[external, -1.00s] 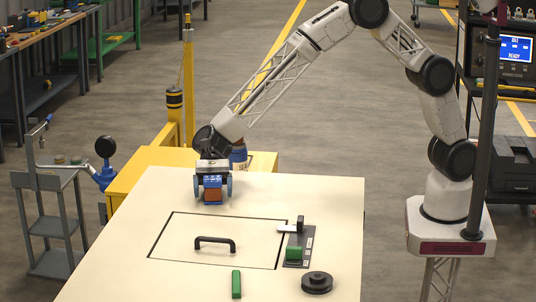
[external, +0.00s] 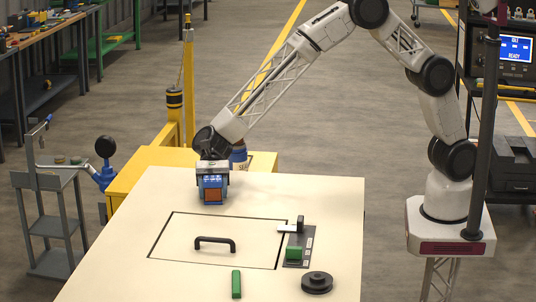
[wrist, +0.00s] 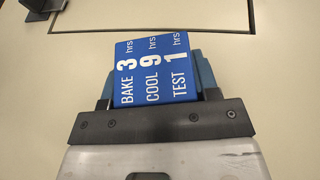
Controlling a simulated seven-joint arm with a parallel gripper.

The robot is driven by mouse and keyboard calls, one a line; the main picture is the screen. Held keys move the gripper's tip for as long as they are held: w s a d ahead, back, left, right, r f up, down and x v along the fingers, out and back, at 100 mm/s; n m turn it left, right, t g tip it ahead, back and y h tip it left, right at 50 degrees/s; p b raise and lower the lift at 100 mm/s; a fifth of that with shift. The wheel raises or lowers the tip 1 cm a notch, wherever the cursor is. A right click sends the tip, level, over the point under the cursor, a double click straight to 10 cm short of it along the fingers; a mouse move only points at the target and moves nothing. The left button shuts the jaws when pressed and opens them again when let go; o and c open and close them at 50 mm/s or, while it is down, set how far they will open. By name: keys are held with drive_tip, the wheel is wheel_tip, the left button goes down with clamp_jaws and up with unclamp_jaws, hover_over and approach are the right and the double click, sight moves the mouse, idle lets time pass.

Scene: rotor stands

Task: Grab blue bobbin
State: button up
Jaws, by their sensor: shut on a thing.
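A blue block (external: 213,195) with a brown front face stands near the far edge of the pale table. It is box-shaped, and I cannot tell from its shape whether it is a bobbin. In the wrist view its blue top (wrist: 155,70) carries white lettering for bake, cool and test hours. My gripper (external: 213,188) comes down over it from above. In the wrist view my gripper (wrist: 157,84) has one dark blue finger against each side of the block. The block appears to rest on the table; its underside is hidden.
A hatch panel with a black handle (external: 215,241) lies in the tabletop (external: 110,250). To its right is a dark plate with a green block (external: 294,253) and a white lever. A loose green bar (external: 236,284) and a black round spool (external: 317,283) lie in front.

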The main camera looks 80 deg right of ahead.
sight(212, 179)
drive_tip(key=shift+r, duration=0.2)
drive_tip(key=shift+c, duration=0.2)
drive_tip(key=shift+r, duration=0.55)
wheel_tip(212, 179, up, 2)
drive_tip(key=shift+r, duration=0.1)
drive_tip(key=s+d, duration=0.3)
drive_tip(key=s, duration=0.1)
drive_tip(key=s+d+r, duration=0.1)
drive_tip(key=s+d, duration=0.2)
drive_tip(key=s, duration=0.2)
drive_tip(key=s+d, duration=0.3)
drive_tip(key=s, duration=0.1)
drive_tip(key=shift+s+r, duration=0.15)
drive_tip(key=shift+r, duration=0.05)
